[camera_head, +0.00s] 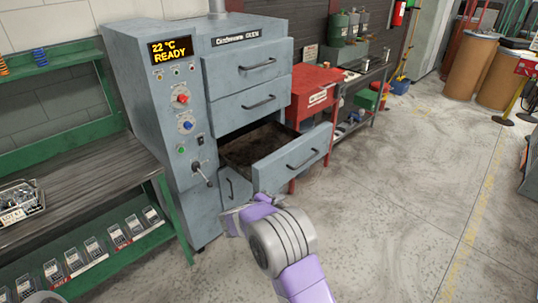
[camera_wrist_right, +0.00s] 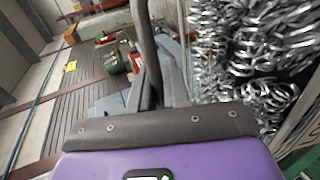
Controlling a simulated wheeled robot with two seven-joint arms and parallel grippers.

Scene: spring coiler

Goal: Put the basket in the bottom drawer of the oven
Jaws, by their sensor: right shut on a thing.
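The basket (camera_head: 22,203) stands on the bench at the far left of the head view, full of small metal parts and partly cut off by the frame. The grey-blue oven (camera_head: 160,100) has its upper drawers closed. A low drawer (camera_head: 292,158) is pulled out and its dark interior looks empty. My right gripper (camera_head: 232,212) is low in front of the oven. In the wrist view its fingers close on a dark curved bar (camera_wrist_right: 146,50); I cannot tell what the bar belongs to. My left gripper is out of view.
The green-framed bench (camera_head: 110,170) stands left of the oven. A red cabinet (camera_head: 315,90) stands right of it. Open floor (camera_head: 420,180) lies to the right. Shiny metal coils (camera_wrist_right: 250,60) fill the right of the wrist view.

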